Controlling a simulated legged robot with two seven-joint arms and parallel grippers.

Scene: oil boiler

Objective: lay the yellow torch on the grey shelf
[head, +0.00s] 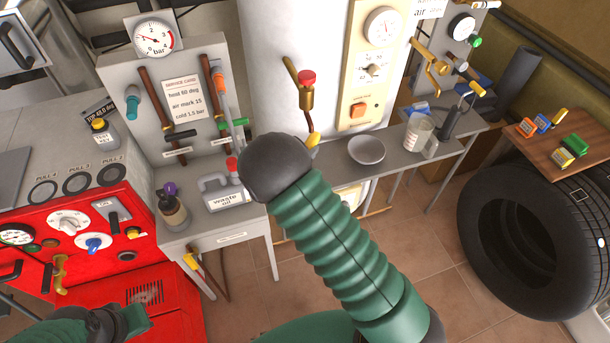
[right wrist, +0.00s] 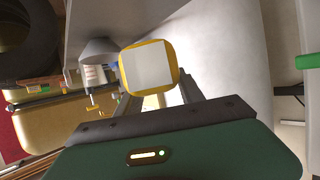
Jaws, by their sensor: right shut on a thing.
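The yellow torch (right wrist: 148,66) shows in the right wrist view as a yellow rim around a pale square face. My right gripper (right wrist: 158,95) is shut on it. In the head view my dark wrist hides most of that gripper, and only a small yellow piece (head: 313,140), probably the torch, shows beyond it. The grey shelf (head: 335,172) runs along the wall behind my right wrist. I cannot tell whether the torch touches it. Part of my left arm and gripper (head: 130,318) shows at the lower left, its jaws unclear.
A pale bowl (head: 366,149), a measuring jug (head: 417,132) and a dark oil can (head: 452,122) stand right of my wrist. A waste oil can (head: 222,192) stands to the left. A brass valve with a red cap (head: 307,92) is above. A tyre (head: 520,235) stands at right.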

